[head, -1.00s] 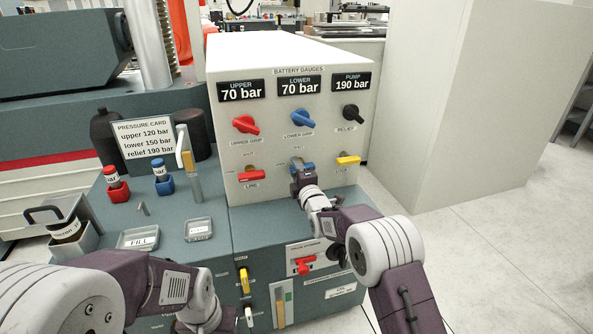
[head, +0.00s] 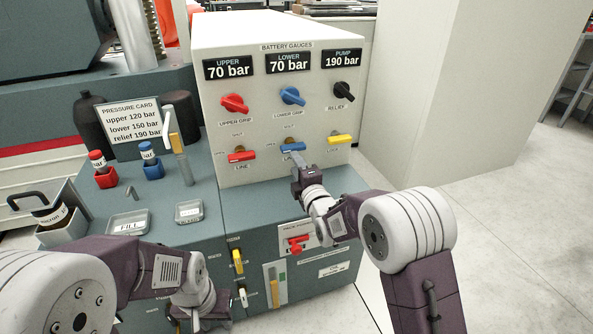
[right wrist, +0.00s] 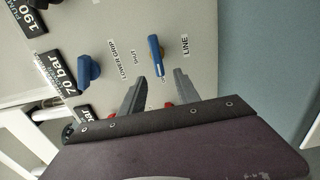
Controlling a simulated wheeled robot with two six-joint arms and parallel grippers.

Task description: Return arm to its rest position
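My right gripper (head: 297,161) is in front of the white gauge panel, just below and in front of the blue line valve handle (head: 293,147). In the right wrist view its two fingers (right wrist: 158,90) stand apart with nothing between them. The blue handle (right wrist: 155,57) lies beyond the fingertips, apart from them. The blue lower grip knob (head: 292,96) is above it on the panel. My left arm's wrist (head: 190,290) is low at the front left of the bench; its gripper fingers are hidden or too unclear to judge.
Red (head: 242,156) and yellow (head: 340,138) line handles flank the blue one. A red lever (head: 297,243) is on the front face beneath my right wrist. Trays, a pressure card (head: 129,121) and coloured bottles stand on the left bench. Open floor (head: 500,215) lies to the right.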

